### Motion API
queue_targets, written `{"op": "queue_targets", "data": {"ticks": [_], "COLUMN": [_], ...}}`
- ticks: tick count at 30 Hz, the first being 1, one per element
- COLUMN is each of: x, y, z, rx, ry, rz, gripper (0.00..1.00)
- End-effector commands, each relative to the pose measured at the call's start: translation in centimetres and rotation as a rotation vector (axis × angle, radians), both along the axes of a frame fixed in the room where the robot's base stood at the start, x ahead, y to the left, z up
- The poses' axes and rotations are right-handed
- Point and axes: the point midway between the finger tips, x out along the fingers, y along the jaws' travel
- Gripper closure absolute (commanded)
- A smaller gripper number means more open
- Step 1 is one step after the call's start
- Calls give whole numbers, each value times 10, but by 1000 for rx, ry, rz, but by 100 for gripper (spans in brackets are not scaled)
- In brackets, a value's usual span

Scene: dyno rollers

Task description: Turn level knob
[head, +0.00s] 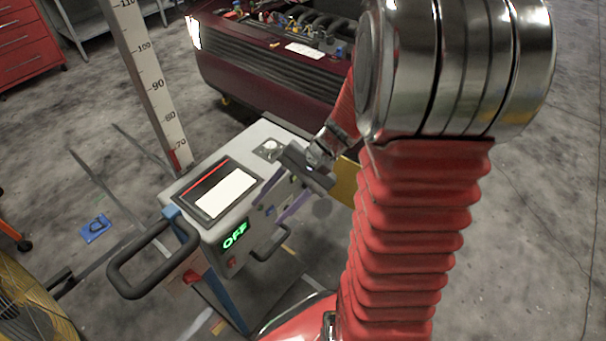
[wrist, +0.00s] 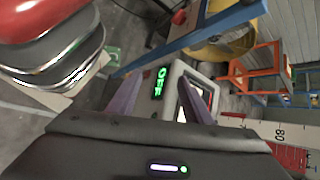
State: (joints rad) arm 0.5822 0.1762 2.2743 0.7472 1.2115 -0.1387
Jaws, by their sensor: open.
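The grey control console (head: 208,235) stands left of my arm, with a bright screen (head: 226,193) on top and a green OFF display (head: 235,235) on its front. A round silver knob-like part (head: 270,147) sits at the back of its top; I cannot tell if it is the level knob. My gripper (head: 271,203) is at the console's right side, with its purple fingers apart and nothing seen between them. In the wrist view the fingers (wrist: 158,88) frame the console's OFF display (wrist: 161,83). Contact with the console cannot be told.
A tall measuring post (head: 150,85) rises behind the console. Black handles (head: 152,262) stick out from the console. A dark red car front (head: 265,65) stands at the back, and a yellow fan (head: 30,305) at lower left. Floor at right is clear.

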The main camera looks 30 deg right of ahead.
Motion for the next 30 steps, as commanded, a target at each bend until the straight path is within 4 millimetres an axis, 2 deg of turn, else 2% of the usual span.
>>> {"op": "queue_targets", "data": {"ticks": [11,18,30], "x": [28,41,44], "y": [-46,-83,-157], "z": [-42,-73,-135], "rx": [291,467,739], "ry": [67,76,46], "rz": [-282,-474,-816], "gripper": [54,54,54]}}
